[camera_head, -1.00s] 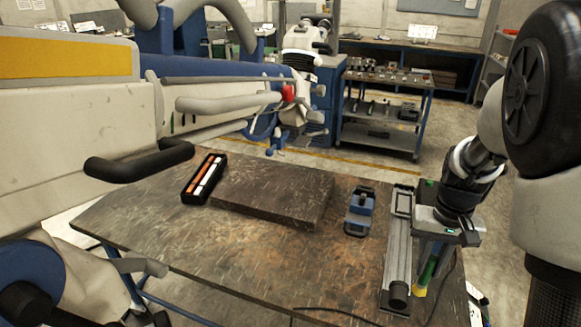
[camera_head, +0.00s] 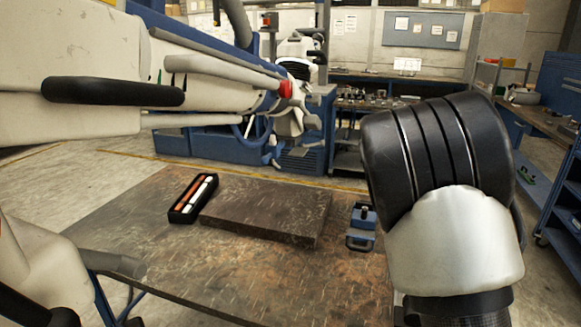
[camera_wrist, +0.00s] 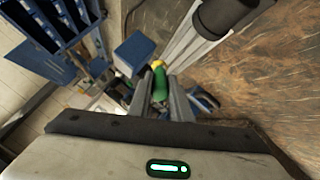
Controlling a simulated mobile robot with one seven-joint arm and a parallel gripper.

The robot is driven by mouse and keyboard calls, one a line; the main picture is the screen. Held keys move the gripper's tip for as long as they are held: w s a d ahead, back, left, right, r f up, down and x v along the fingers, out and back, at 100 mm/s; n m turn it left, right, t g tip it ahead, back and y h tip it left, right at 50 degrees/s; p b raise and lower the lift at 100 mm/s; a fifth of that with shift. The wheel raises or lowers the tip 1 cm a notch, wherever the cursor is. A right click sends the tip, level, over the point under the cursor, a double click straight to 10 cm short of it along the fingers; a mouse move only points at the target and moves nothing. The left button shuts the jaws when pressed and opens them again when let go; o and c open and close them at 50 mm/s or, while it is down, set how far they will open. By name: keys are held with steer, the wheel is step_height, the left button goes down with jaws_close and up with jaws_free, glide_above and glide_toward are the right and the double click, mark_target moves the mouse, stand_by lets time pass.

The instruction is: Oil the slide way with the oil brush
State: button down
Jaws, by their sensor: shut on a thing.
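The oil brush (camera_wrist: 159,83), with a green handle and some yellow at its end, is between the two fingers of my gripper (camera_wrist: 163,98) in the wrist view. My gripper is shut on it. The slide way (camera_wrist: 190,42) is a pale metal rail with a dark round knob, at the top of the wrist view, above and right of the brush. I see no clear contact between brush and rail. The brush's bristles cannot be made out. In the head view my own arm hides the gripper, the brush and most or all of the slide way.
The worktable (camera_head: 130,240) holds a thick dark plate (camera_head: 262,212), a black tray (camera_head: 193,197) with orange and white sticks, and a blue clamp-like device (camera_head: 361,228). The table's front middle is clear.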

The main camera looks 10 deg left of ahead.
steer(key=f+t+b, duration=0.1)
steer(key=w+f+n+t+b, duration=0.1)
steer(key=b, duration=0.1)
steer(key=t+b, duration=0.1)
steer(key=t, duration=0.1)
steer(key=shift+w+f, duration=0.3)
steer(key=shift+f, duration=0.1)
steer(key=s+a+r+n+t+y+b, duration=0.2)
steer(key=a+r+n+y+b, duration=0.25)
steer(key=a+r+y, duration=0.45)
steer(key=s+a+r+n+t+y+b, duration=0.25)
steer(key=a+r+n+y+b, duration=0.2)
steer(key=a+r, duration=0.75)
steer(key=s+a+r+n+g+y+p, duration=0.1)
steer(key=s+a+r+y, duration=0.1)
steer(key=s+a+r, duration=0.3)
steer(key=s+a+r+n+g+y+p, duration=0.1)
steer(key=s+a+r+n+g+y, duration=0.1)
steer(key=s+a+r, duration=0.4)
steer(key=shift+a+r, duration=1.95)
steer(key=shift+r, duration=1.65)
steer(key=shift+a+r+g+y, duration=0.25)
steer(key=shift+a+g+y, duration=0.1)
